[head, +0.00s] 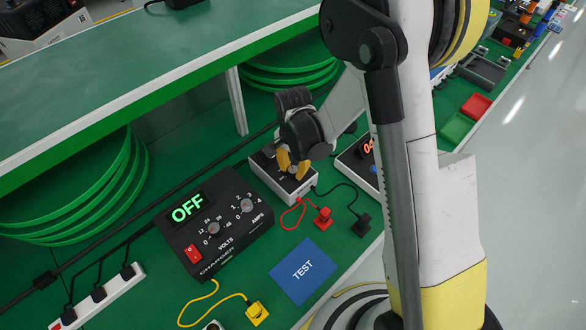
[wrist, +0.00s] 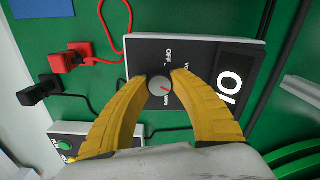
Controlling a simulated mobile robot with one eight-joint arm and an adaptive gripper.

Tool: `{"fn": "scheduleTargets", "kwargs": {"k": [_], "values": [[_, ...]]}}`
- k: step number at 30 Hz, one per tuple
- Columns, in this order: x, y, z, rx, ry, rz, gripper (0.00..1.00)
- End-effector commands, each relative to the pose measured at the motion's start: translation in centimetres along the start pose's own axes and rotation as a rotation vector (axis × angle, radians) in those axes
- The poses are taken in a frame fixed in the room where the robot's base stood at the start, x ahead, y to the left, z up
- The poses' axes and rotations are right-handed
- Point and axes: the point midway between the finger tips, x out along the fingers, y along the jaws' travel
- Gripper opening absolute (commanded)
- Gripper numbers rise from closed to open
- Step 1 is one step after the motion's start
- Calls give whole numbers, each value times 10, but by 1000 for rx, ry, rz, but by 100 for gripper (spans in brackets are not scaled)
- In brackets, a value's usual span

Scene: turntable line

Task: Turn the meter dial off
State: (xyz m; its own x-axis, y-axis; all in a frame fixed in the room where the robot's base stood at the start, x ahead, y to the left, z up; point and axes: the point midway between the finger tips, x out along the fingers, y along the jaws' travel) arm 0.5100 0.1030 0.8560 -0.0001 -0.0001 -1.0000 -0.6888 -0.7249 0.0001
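The meter (head: 288,190) is a white box with a dark face and stands on the green bench in the head view, mostly behind my gripper (head: 293,166). In the wrist view the meter (wrist: 207,46) shows a round grey dial (wrist: 159,87) with a red pointer mark at its right, toward the AMPS lettering and away from the OFF label. My gripper's yellow fingers (wrist: 160,80) stand on both sides of the dial, with no clear gap to it. The meter's lit display is only partly in view.
A black charger (head: 215,225) reading OFF stands left of the meter. A red plug (head: 323,218), a black plug (head: 362,225) and a blue TEST card (head: 303,270) lie in front. Another device with an orange display (head: 368,149) stands to the right. A shelf overhangs behind.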

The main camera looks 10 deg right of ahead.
Motion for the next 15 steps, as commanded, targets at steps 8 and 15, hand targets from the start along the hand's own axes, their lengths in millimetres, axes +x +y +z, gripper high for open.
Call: {"fn": "scheduleTargets", "kwargs": {"k": [8, 15], "values": [[0, 0, 0, -21, 0, 0, 0], [1, 0, 0, -131, 0, 0, 0]]}}
